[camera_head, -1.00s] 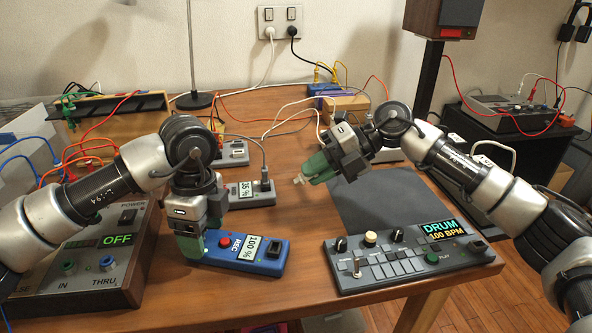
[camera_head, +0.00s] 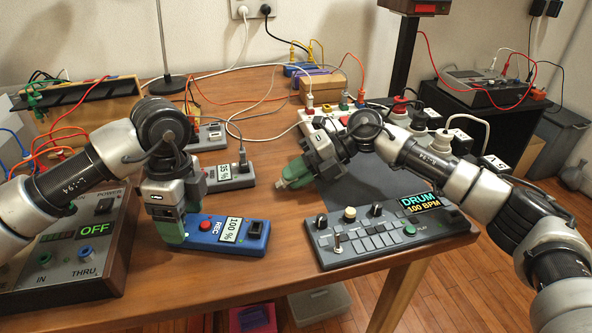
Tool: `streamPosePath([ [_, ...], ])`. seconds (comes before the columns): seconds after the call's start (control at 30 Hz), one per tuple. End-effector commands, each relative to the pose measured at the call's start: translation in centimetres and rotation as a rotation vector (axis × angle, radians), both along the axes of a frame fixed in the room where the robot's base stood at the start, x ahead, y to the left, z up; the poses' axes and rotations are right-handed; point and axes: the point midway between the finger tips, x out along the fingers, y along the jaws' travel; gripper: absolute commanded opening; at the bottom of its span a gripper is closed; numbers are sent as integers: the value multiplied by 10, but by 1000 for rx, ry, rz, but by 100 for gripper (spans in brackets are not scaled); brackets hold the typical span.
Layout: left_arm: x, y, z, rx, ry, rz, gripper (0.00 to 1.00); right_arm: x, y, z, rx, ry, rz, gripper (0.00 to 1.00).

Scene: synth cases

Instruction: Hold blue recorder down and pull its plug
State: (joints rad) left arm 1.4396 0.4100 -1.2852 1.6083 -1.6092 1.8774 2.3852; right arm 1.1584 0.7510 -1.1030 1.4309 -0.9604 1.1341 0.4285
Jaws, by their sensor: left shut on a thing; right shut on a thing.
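The blue recorder (camera_head: 200,241) lies on the wooden table in the middle left. It has a red REC button, a display reading 100 % and a dark socket (camera_head: 255,229) at its right end, with no plug in it. My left gripper (camera_head: 170,236) is shut on the recorder's left end, pointing down. My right gripper (camera_head: 290,182) is shut on a small pale plug (camera_head: 281,184), above the table and right of and behind the recorder. The green fingers hide most of the plug.
A grey device (camera_head: 228,184) reading 35 % sits behind the recorder with a plug standing in it. A drum machine (camera_head: 330,253) lies at the right front table edge. A grey box (camera_head: 60,275) reading OFF stands at left. A power strip and loose cables lie behind.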

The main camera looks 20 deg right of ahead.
Motion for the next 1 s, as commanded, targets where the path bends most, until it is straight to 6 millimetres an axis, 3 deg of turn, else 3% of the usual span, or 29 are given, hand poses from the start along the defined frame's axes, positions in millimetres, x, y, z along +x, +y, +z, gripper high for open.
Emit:
streamPosePath([
  [0.1, 0, 0, -1, 1, 2, 0, 39, 0, 0, 0, 0, 0, 0, 0],
  [0.13, 0, 0, -1, 1, 2, 0, 39, 0, 0, 0, 0, 0, 0, 16],
  [0.3, 0, 0, -1, 1, 2, 0, 39, 0, 0, 0, -1, 0, 0, 42],
  [0.77, 0, 0, -1, 0, 1, 0, 39, 0, -3, -3, -7, 5, -1, 42],
  [1.0, 0, 0, -1, 0, 1, 0, 39, 1, -33, 15, -6, 2, -6, 42],
])
